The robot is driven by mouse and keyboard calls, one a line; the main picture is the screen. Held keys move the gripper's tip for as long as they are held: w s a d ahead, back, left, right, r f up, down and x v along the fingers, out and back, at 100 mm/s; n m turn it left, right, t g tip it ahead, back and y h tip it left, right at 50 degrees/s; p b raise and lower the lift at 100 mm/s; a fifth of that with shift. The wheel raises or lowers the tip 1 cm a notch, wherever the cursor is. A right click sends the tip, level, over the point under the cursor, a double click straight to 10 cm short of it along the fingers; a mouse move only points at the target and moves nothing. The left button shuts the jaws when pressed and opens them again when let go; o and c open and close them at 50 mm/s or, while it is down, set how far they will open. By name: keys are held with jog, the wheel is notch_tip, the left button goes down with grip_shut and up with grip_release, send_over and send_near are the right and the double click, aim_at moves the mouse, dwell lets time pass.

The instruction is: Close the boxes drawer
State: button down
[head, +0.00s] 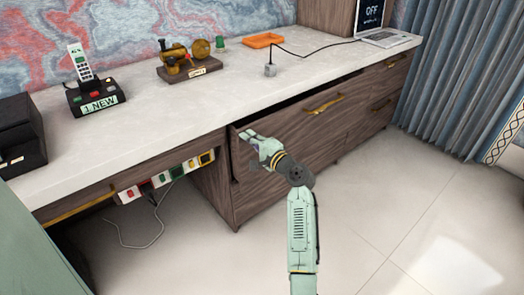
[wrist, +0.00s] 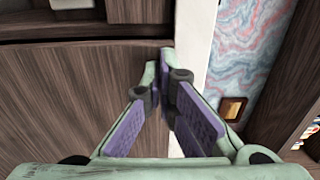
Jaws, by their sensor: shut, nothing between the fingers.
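The dark wooden drawer (head: 290,140) is under the white desktop, with a gold handle (head: 325,105) on its front. A dark gap shows along its top edge, so it appears to stand partly open. Its inside is hidden. My gripper (head: 252,138) is at the upper left part of the drawer front; I cannot tell whether it touches. In the wrist view my gripper (wrist: 160,72) has its fingertips together with nothing between them. A wood panel (wrist: 65,110) fills the left side of that view, beside the fingers.
The white desktop (head: 215,105) holds a phone on a base (head: 95,95), a brass and wood device (head: 185,62), an orange tray (head: 263,40) and a laptop (head: 385,38). Sockets with a cable (head: 165,178) are left of the drawer. The pale floor (head: 385,210) in front is clear.

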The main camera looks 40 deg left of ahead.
jog(key=shift+b+x, duration=0.35)
jog(key=shift+x, duration=1.4)
jog(key=shift+d, duration=0.1)
